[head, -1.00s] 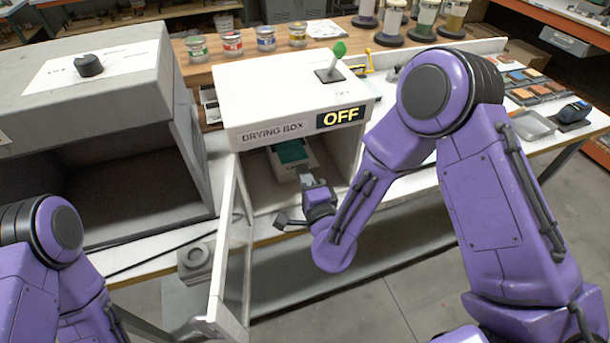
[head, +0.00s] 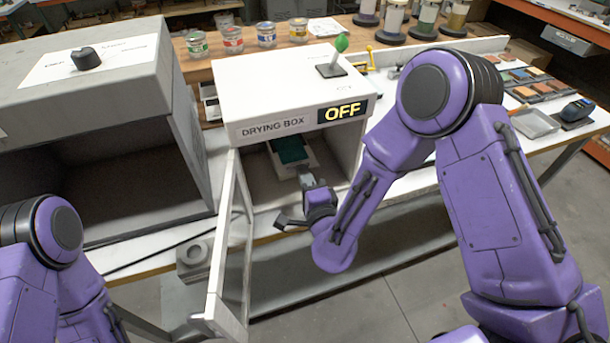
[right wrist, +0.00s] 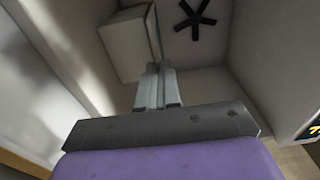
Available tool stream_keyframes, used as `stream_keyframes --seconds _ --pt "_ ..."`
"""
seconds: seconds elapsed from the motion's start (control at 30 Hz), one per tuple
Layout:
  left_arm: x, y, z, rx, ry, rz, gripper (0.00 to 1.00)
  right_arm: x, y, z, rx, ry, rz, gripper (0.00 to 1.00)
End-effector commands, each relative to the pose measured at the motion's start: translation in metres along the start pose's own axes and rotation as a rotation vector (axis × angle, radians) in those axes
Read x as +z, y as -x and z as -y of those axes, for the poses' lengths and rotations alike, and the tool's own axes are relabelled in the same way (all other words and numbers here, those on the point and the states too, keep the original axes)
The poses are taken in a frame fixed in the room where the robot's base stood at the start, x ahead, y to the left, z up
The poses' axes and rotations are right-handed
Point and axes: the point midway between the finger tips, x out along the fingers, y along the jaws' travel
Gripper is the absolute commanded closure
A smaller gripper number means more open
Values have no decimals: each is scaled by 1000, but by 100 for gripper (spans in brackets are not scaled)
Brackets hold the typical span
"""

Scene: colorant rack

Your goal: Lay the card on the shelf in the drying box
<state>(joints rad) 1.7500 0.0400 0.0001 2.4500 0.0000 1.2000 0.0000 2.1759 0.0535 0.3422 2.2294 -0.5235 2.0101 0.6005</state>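The drying box (head: 283,90) is white, with its door (head: 234,250) open and its sign reading OFF. The card (head: 290,150), with a green patch on a white ground, is inside the open front. My right gripper (head: 305,175) is at the opening, at the card's near edge. In the right wrist view my fingers (right wrist: 157,85) are close together on the thin card (right wrist: 155,35), seen nearly edge-on. A pale block, seemingly the shelf (right wrist: 125,45), is beside it; contact between them is unclear. My left gripper is out of view.
A large grey booth (head: 90,110) stands left of the box. A green-knobbed lever (head: 335,60) is on the box top. A black fan (right wrist: 195,18) is on an inner wall. Paint jars (head: 232,38) stand behind, colour tiles (head: 530,82) at right.

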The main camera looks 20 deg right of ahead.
Motion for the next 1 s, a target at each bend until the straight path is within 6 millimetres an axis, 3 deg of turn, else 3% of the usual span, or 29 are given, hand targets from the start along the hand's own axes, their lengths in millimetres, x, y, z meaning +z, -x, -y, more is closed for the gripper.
stream_keyframes --seconds 0.47,0.57,0.6,0.77,0.8,0.87,1.0 --pt "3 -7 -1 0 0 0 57 0 0 -8 0 0 0 100" --pt "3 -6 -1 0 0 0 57 0 0 -7 0 0 0 71" --pt "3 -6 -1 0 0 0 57 0 0 -7 0 0 0 67" --pt "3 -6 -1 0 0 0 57 0 0 -7 0 0 0 67" --pt "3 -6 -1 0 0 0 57 0 0 -7 0 0 0 64" --pt "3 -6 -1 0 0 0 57 0 0 -7 0 0 0 46" --pt "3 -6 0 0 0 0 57 0 0 -7 0 0 0 46"
